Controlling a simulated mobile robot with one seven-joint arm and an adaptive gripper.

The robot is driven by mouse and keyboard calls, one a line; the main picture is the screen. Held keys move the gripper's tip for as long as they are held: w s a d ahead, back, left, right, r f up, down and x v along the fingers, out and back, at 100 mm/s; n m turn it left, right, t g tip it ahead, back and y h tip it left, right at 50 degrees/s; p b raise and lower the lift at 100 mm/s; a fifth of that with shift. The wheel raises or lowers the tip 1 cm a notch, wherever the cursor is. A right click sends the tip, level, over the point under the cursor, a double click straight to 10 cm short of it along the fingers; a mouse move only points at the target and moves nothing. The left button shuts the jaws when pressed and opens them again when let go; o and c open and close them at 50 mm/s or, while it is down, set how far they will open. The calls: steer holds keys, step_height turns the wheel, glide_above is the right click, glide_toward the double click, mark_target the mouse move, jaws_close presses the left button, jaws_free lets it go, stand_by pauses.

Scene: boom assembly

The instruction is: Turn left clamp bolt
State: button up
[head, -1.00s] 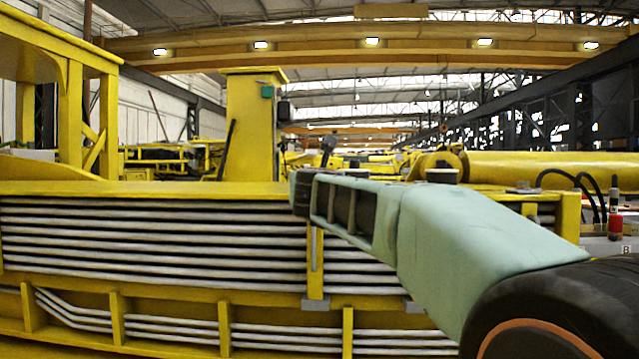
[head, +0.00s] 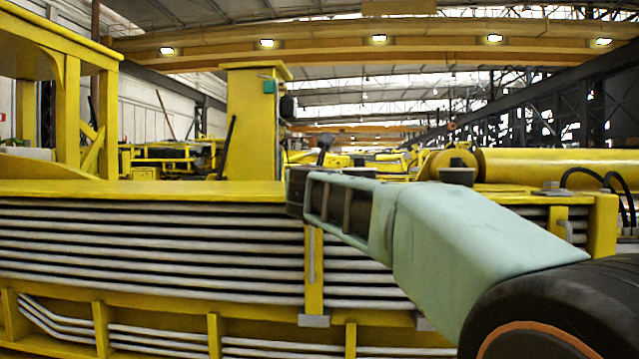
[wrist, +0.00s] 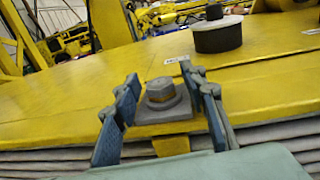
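The clamp bolt (wrist: 161,93) is a grey hex head on a square grey plate (wrist: 165,113), on top of the yellow boom near its edge. In the wrist view my gripper (wrist: 160,76) is open, with one dark blue-grey finger on each side of the bolt. In the head view only a dark part of my gripper (head: 325,148) shows past my arm, which hides the bolt there. Another similar bolt and plate (head: 551,189) sits farther right on the boom.
A black round cap (wrist: 217,34) stands on the boom beyond the bolt; it also shows in the head view (head: 458,176). A yellow post (head: 252,120) rises behind the boom at left. Grey rails (head: 150,245) run along the boom's side. The top around the bolt is clear.

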steer(key=shift+c, duration=0.6)
jaws_close()
steer(key=shift+a+m+h, duration=0.1)
steer(key=shift+m+h, duration=0.3)
steer(key=shift+h, duration=0.2)
steer(key=m+h+p, duration=0.1)
steer(key=m+h, duration=0.1)
steer(key=h, duration=0.1)
steer(key=shift+a, duration=0.1)
steer(key=m+h+p, duration=0.1)
steer(key=m+g+h+p, duration=0.1)
steer(key=h, duration=0.1)
steer(key=m+h+p, duration=0.1)
steer(key=p, duration=0.1)
steer(key=shift+r+g+h, duration=0.3)
steer(key=shift+g+h, duration=0.1)
steer(key=m+g+h+p, duration=0.3)
steer(key=h+p, duration=0.1)
steer(key=p, duration=0.3)
steer(key=shift+r+m, duration=0.1)
steer(key=shift+m, duration=0.2)
steer(key=m+g+h+p, duration=0.1)
steer(key=p, duration=0.1)
steer(key=shift+h+p, duration=0.3)
steer(key=shift+p, duration=0.05)
steer(key=shift+d+f+m+g+h+p, duration=0.2)
steer(key=shift+f+m+g+h+p, duration=0.15)
steer(key=shift+p, duration=0.2)
